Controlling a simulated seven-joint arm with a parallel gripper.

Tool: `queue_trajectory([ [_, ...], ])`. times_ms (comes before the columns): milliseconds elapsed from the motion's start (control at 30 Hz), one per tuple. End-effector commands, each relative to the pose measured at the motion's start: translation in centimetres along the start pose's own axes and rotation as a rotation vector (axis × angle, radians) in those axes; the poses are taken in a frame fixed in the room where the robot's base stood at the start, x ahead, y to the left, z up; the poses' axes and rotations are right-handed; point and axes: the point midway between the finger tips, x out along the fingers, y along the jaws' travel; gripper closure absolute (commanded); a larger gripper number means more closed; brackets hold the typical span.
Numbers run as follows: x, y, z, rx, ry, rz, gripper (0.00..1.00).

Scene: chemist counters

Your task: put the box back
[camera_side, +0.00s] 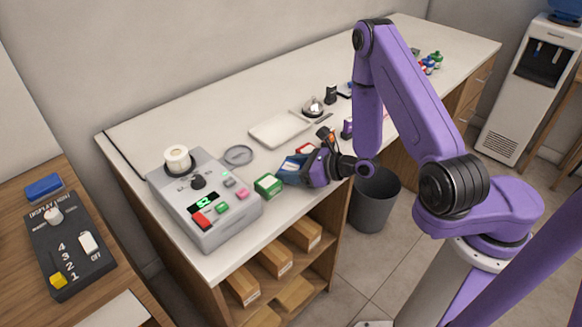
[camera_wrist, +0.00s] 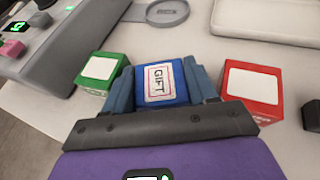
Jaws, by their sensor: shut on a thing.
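A red box (camera_wrist: 252,88) stands to the right, partly hidden in the side view (camera_side: 305,149). I cannot tell whether the blue box touches the counter.
A grey machine (camera_side: 203,198) with coloured buttons and a lit display stands left of the boxes. Behind are a grey round dish (camera_side: 239,155) and a white tray (camera_side: 281,130). A bin (camera_side: 374,200) stands on the floor. Brown boxes (camera_side: 275,258) fill the shelves below.

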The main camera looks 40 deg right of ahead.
Motion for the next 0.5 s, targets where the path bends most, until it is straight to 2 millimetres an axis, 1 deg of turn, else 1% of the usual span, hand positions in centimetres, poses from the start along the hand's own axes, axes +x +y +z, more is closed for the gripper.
queue_trajectory([
  [33,0.03,-0.02,-0.07,0.000,0.000,0.000,0.37],
  [67,0.03,-0.02,-0.05,0.000,0.000,0.000,0.32],
  [433,-0.09,0.01,0.25,-0.001,0.000,0.000,0.32],
  [500,-0.69,-0.08,0.20,0.002,0.002,-0.002,0.32],
])
